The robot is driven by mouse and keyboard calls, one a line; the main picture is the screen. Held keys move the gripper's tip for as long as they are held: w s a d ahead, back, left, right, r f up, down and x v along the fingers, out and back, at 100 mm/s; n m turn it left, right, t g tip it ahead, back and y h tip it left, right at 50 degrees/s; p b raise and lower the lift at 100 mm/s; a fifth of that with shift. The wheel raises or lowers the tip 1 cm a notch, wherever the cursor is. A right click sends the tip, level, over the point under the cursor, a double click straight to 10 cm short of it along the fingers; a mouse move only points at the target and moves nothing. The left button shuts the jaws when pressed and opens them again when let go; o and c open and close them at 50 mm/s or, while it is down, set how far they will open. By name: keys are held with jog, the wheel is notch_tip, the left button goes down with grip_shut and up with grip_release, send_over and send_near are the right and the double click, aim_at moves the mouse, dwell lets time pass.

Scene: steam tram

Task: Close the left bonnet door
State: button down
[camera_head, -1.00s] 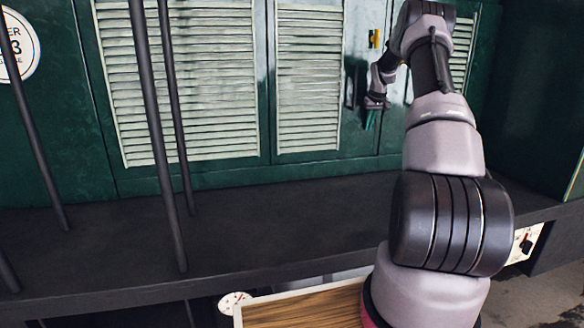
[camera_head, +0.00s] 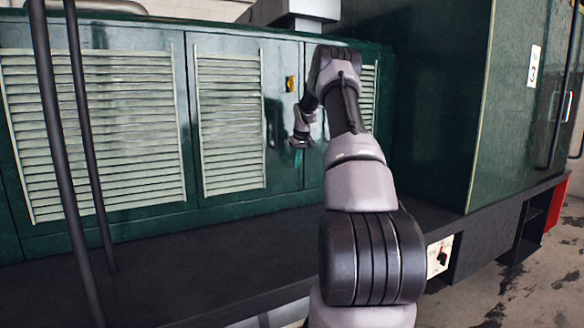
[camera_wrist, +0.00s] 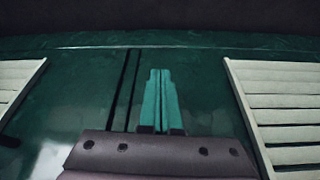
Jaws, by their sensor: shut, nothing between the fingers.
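The dark green bonnet side carries pale louvred panels: a wide one (camera_head: 95,130) at left, a narrower middle one (camera_head: 230,120), and one (camera_head: 367,95) partly behind my arm. The panels look nearly flush in the head view; I cannot tell whether the left door stands slightly ajar. My gripper (camera_head: 298,143) is shut and empty, close to the green face right of the middle louvre. Contact is unclear. In the wrist view its teal fingers (camera_wrist: 160,98) lie together, pointing at plain green between two louvres. Dark upright lines (camera_wrist: 125,90) run left of them.
A small yellow fitting (camera_head: 291,84) sits above my gripper. A dark running board (camera_head: 200,255) lies below the doors. Dark upright rails (camera_head: 62,150) stand at left. The green cab wall (camera_head: 430,100) juts out at right, with open floor (camera_head: 530,285) beyond.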

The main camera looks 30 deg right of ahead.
jog(key=v, duration=0.9)
jog(key=shift+d+r, duration=0.2)
jog(key=shift+d, duration=0.05)
